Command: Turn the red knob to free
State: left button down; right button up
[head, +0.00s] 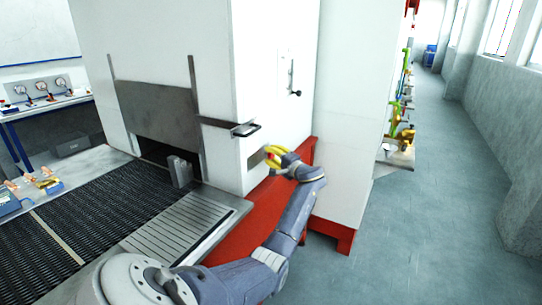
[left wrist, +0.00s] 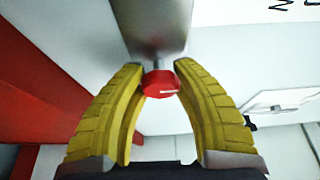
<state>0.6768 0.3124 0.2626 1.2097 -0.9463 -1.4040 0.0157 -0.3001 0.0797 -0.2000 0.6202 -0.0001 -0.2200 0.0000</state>
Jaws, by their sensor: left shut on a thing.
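The red knob (left wrist: 160,84) sits on a grey metal plate (left wrist: 157,28) on the white machine's side. In the left wrist view it lies between the yellow fingertips of my left gripper (left wrist: 160,76), which is shut on it. A pale mark shows on the knob's face. In the head view my left gripper (head: 271,156) is at the plate, low on the machine's side, and mostly covers the knob. My right gripper is not in view.
The white machine (head: 270,70) stands on a red base (head: 332,232). A handle (head: 244,129) juts out above and left of my gripper, and a small lever (head: 292,80) is higher up. A dark mesh belt (head: 95,215) runs at the left. The floor (head: 430,220) at the right is clear.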

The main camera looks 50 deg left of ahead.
pick_arm(q)
jog(key=c, duration=0.9)
grip_release()
jog(key=shift+o, duration=0.2)
jog(key=shift+d, duration=0.1)
jog(key=d, duration=1.2)
jog(key=shift+s, duration=0.2)
